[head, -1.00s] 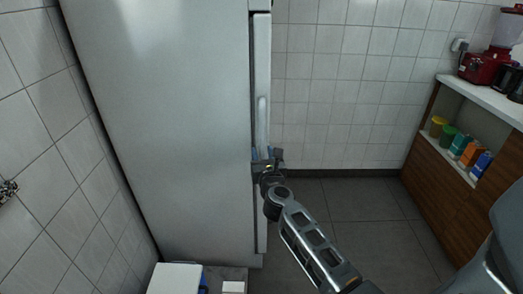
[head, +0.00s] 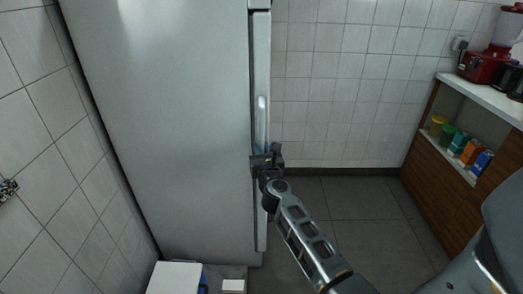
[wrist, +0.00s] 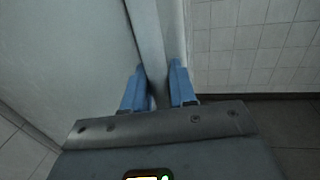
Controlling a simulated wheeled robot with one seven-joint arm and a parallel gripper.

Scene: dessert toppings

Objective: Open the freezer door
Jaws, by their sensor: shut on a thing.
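The tall white fridge-freezer (head: 165,110) stands on the left, its side panel facing me. Its door (head: 261,60) shows as a narrow strip along the right edge, with a thin dark seam between door and body. A pale vertical handle (head: 262,106) is on this door. My gripper (head: 262,150) is at the lower part of the handle. In the wrist view, the blue fingers of my gripper (wrist: 158,70) stand on both sides of a pale vertical bar (wrist: 152,45), shut on what appears to be the handle. The exact contact is partly hidden.
A white box (head: 174,278) lies on the floor by the fridge's base. A wooden counter (head: 455,160) with several coloured containers and a red blender (head: 490,66) stands on the right. The grey tiled floor (head: 350,200) between them is clear.

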